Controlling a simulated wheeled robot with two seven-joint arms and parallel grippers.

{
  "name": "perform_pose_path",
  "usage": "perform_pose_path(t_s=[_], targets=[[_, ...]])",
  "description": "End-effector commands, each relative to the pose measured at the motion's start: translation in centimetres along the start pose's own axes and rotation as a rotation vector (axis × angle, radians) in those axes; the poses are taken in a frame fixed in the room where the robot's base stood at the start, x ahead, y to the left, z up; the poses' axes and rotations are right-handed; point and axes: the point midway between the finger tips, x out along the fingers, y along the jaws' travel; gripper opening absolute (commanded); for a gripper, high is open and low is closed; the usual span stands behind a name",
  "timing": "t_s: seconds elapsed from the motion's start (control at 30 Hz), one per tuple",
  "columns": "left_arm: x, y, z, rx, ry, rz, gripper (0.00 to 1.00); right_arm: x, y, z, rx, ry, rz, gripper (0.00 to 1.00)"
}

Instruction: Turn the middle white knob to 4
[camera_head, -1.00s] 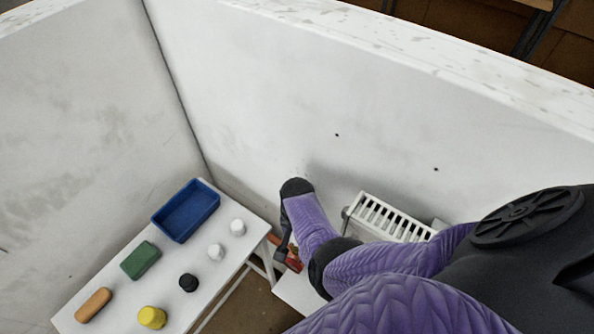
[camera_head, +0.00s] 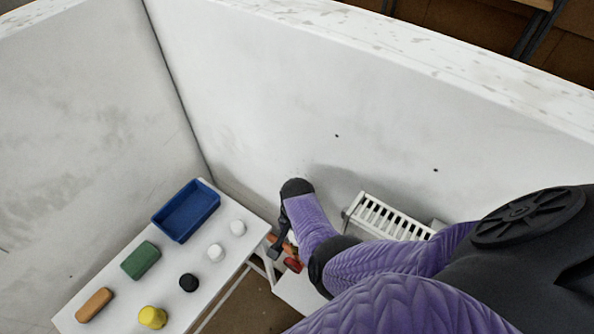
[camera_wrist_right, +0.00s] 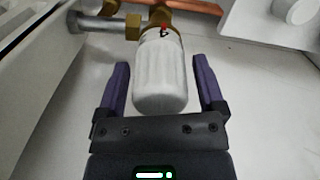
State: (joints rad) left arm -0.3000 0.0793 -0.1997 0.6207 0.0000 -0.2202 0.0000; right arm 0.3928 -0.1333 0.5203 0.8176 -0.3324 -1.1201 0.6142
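The white knob (camera_wrist_right: 160,75) is a ribbed cylinder on a brass valve (camera_wrist_right: 152,24), seen in the right wrist view. A small dark mark and a red pointer show at its collar; I cannot read the figure surely. My right gripper (camera_wrist_right: 164,82) is open, with one purple finger on each side of the knob and a visible gap to each. In the head view my right gripper (camera_head: 279,240) is beside the left end of the white radiator (camera_head: 388,218), and the knob is hard to make out there. My left gripper is out of view.
A white table (camera_head: 222,282) at the left holds a blue tray (camera_head: 186,212), green, orange and yellow pieces, a black cap and two white caps (camera_head: 237,227). A copper pipe (camera_wrist_right: 195,6) runs behind the valve. Walls stand close behind and left.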

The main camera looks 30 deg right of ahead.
Motion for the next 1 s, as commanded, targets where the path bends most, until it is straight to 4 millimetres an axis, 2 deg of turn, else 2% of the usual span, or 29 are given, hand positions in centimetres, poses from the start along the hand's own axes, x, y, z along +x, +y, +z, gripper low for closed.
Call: perform_pose_path(t_s=[0.23, 0.3, 0.37, 0.5, 0.7, 0.8, 1.0], targets=[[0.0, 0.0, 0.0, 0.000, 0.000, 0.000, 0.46, 0.0, 0.0, 0.0, 0.000, 0.000, 0.000, 1.00], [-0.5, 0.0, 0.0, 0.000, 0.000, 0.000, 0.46, -0.6, 0.0, 0.0, 0.000, 0.000, 0.000, 1.00], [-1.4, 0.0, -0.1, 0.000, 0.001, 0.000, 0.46, -1.8, -0.1, 0.0, 0.000, 0.001, -0.001, 1.00], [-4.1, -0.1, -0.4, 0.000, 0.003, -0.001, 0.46, -5.8, -0.1, 0.0, 0.001, 0.003, -0.002, 1.00], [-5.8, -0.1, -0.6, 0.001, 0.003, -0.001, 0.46, -9.4, 0.0, 0.0, 0.001, 0.001, -0.001, 1.00], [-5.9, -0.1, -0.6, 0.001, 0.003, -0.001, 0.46, -10.0, 0.0, 0.0, 0.000, 0.000, 0.000, 1.00], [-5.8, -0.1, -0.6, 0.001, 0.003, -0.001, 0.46, -9.9, 0.0, 0.0, -0.001, -0.001, 0.000, 1.00]])
